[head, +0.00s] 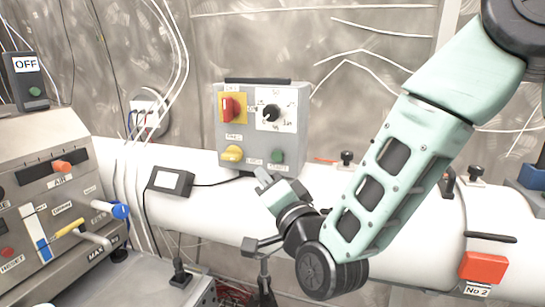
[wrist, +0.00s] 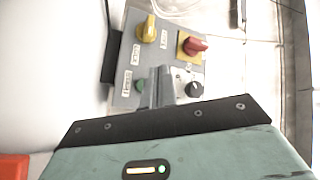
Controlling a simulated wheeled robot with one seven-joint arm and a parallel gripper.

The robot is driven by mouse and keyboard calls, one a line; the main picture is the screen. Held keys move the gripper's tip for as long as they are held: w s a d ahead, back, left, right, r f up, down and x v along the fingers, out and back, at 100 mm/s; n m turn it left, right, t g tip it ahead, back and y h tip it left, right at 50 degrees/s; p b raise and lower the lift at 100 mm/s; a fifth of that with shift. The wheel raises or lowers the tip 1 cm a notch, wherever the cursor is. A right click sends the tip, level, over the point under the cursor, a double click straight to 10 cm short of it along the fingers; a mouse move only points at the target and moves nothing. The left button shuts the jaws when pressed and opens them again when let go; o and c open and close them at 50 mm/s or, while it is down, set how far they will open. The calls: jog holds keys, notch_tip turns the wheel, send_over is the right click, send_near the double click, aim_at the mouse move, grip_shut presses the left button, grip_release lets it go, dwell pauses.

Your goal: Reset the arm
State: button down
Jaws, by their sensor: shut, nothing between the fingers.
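My arm, pale green with black joints, reaches in from the upper right of the head view. My gripper (head: 264,181) is shut and empty, just in front of the lower part of a grey control box (head: 248,112). In the wrist view my gripper (wrist: 158,72) points at the same box, which appears turned, and covers part of its face. The box carries a red switch (head: 231,107) on a yellow plate, a black dial (head: 271,112), a yellow knob (head: 232,153) and a green button (head: 277,156). I cannot tell whether the fingers touch the box.
A large white pipe (head: 340,195) runs across behind my arm. A console (head: 55,190) with levers and knobs stands at the left, below an OFF sign box (head: 27,79). A small grey box (head: 170,182) sits on the pipe. A red block (head: 483,267) is at the lower right.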

jog(key=s+f+n+g+h, duration=0.1)
jog(key=s+f+n+g, duration=0.7)
jog(key=s+g, duration=0.25)
jog(key=s+d+f+n+g+h, duration=0.2)
jog(key=s+d+n+g+h, duration=0.3)
jog(key=s+d, duration=0.9)
jog(key=s+g+h, duration=0.2)
jog(key=g, duration=0.1)
jog(key=shift+s+f+n, duration=0.3)
jog(key=shift+s+n, duration=0.05)
jog(key=shift+n, duration=0.05)
jog(key=shift+d, duration=0.2)
